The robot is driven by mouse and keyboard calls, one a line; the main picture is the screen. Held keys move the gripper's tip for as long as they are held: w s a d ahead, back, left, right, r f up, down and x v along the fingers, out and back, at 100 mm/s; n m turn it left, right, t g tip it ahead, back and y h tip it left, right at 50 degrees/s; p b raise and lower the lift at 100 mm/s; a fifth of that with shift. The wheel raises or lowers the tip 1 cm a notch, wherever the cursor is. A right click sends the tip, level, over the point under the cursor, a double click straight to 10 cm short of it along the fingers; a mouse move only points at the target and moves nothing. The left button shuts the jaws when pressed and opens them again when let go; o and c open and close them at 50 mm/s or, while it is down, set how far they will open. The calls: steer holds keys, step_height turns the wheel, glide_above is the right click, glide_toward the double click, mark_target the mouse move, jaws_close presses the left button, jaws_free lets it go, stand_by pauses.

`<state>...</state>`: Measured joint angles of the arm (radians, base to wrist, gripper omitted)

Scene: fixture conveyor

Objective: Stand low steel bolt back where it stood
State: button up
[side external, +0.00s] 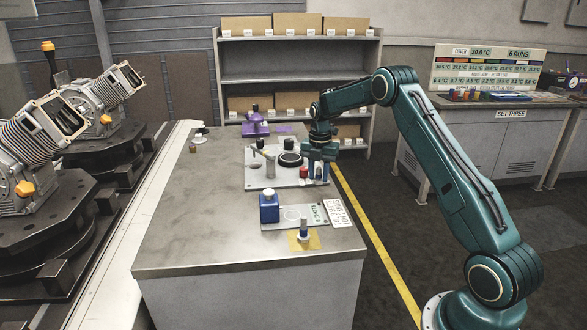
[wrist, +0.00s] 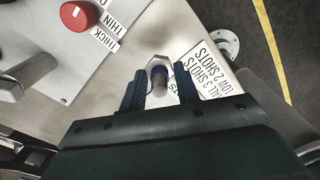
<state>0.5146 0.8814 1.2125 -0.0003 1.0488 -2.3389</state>
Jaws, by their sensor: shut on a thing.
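In the side view my gripper (side external: 317,168) points down by the right edge of the grey plate with the red button; the bolt is mostly hidden by the fingers there. I cannot tell whether its foot touches the surface. Another small steel-and-blue piece (side external: 304,227) stands upright on a yellow square (side external: 295,243) near the front of the bench.
The red button (wrist: 76,16) sits on the grey plate (wrist: 45,70), left of the bolt. A printed card (wrist: 207,70) lies to the right. A blue block (side external: 269,208) stands on the front plate (side external: 290,224). A purple item (side external: 255,125) is at the back.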

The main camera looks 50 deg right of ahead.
mark_target(318, 179)
steer(key=shift+f, duration=1.75)
steer(key=shift+f, duration=0.7)
steer(key=o, duration=1.2)
step_height(318, 179, up, 14)
steer(key=shift+f, duration=0.1)
